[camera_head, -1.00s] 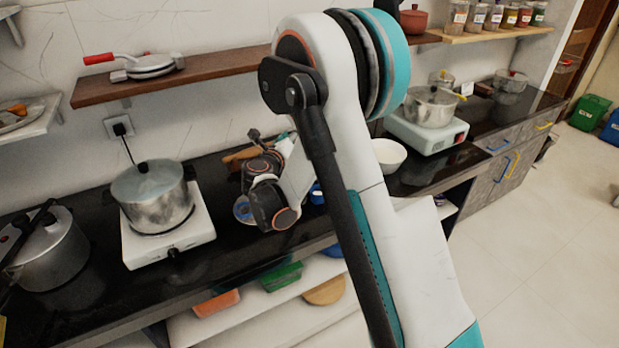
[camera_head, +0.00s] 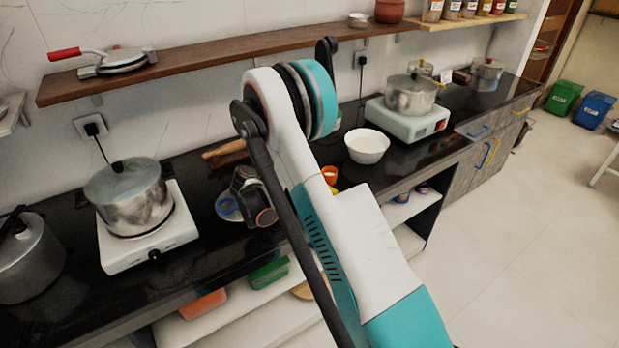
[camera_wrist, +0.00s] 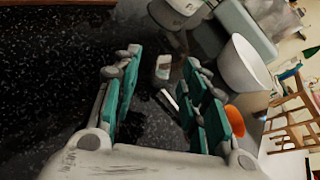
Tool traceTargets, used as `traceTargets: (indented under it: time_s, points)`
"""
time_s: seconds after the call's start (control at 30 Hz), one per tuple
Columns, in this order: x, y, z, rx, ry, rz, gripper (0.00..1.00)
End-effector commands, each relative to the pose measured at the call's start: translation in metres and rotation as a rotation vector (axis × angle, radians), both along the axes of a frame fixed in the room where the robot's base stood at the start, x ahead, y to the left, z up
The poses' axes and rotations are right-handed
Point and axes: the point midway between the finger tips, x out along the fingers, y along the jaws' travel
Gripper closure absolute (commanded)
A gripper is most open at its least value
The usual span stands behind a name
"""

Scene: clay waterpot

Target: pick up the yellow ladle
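A steel pot (camera_head: 411,95) sits on the right stove (camera_head: 433,120); another pot (camera_head: 129,197) is on the left stove (camera_head: 184,221). A wooden shelf (camera_head: 200,55) runs above the counter.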

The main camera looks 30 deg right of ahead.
Motion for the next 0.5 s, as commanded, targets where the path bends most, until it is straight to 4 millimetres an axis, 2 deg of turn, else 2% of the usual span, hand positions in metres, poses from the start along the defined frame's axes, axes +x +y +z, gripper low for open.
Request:
traceTargets:
  time_s: [0.17, 0.5]
  points:
    - [0.004, -0.007, -0.005, -0.001, 0.0, -0.001, 0.6]
    - [0.026, -0.04, -0.022, 0.0, 0.0, 0.0, 0.6]
